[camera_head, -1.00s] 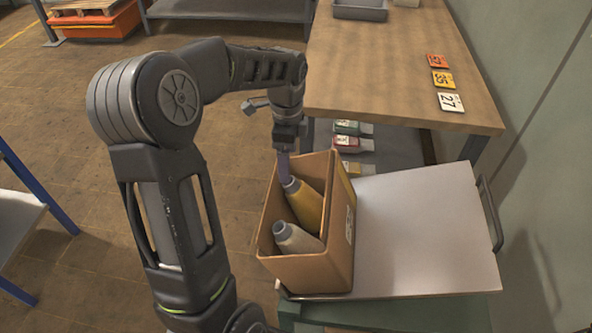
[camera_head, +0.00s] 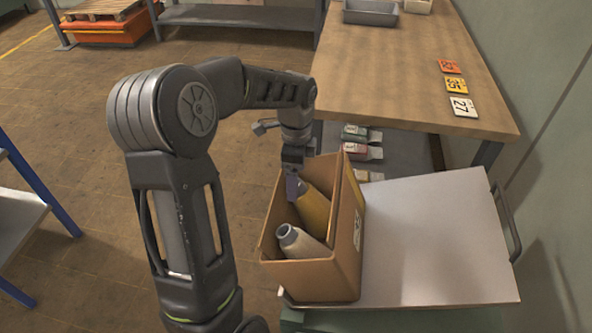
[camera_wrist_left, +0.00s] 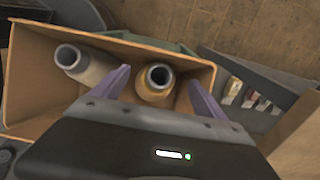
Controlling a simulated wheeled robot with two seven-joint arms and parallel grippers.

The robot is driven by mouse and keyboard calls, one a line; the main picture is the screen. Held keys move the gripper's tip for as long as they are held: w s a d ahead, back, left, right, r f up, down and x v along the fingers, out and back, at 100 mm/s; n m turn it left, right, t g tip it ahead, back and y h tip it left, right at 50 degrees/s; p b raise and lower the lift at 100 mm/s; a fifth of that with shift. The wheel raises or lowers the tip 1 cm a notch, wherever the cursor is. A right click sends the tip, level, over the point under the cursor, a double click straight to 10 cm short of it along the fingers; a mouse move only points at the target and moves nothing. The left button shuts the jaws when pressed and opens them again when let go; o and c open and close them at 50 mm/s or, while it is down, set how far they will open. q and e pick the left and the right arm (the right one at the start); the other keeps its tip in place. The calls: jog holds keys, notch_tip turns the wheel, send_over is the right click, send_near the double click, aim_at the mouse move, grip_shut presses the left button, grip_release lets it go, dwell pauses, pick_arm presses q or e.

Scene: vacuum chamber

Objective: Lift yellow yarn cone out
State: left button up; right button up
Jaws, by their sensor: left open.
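The yellow yarn cone (camera_head: 313,208) leans in the cardboard box (camera_head: 318,281), towards its far end. In the left wrist view the yellow cone (camera_wrist_left: 155,84) shows its open grey tip between my two purple fingers. My left gripper (camera_head: 293,188) is open, pointing down into the box at the cone's tip. In the left wrist view the fingers of my left gripper (camera_wrist_left: 160,85) stand apart on either side of the cone, with gaps visible. A grey-beige cone (camera_head: 302,243) leans beside it, nearer me. The cones' lower ends are hidden. My right gripper is not in view.
The box stands on the left part of a white-topped cart (camera_head: 430,240) with a handle. A wooden table (camera_head: 400,70) beyond carries number cards (camera_head: 460,106) and a grey tray (camera_head: 371,12). Labelled packs (camera_head: 360,143) lie on a lower shelf. The cart's right part is clear.

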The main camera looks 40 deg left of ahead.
pick_arm(q)
notch_tip(320, 180, down, 6)
jog(key=shift+r, duration=0.1)
dwell(0.4)
grip_shut()
jog(key=shift+s+a+r+p, duration=0.1)
jog(key=shift+a+r+p, duration=0.15)
jog(key=shift+r+p, duration=0.3)
jog(key=shift+s+a+r+p, duration=0.1)
jog(key=shift+a+r+p, duration=0.1)
jog(key=shift+r+p, duration=0.3)
jog(key=s+a+r+p, duration=0.2)
jog(key=a+r+p, duration=0.2)
jog(key=r, duration=0.3)
jog(key=s+a+r+p, duration=0.2)
jog(key=a+r+p, duration=0.2)
jog(key=r+p, duration=0.3)
jog(key=shift+s+r+p, duration=0.25)
jog(key=shift+r+p, duration=0.05)
jog(key=shift+r, duration=0.4)
dwell(0.5)
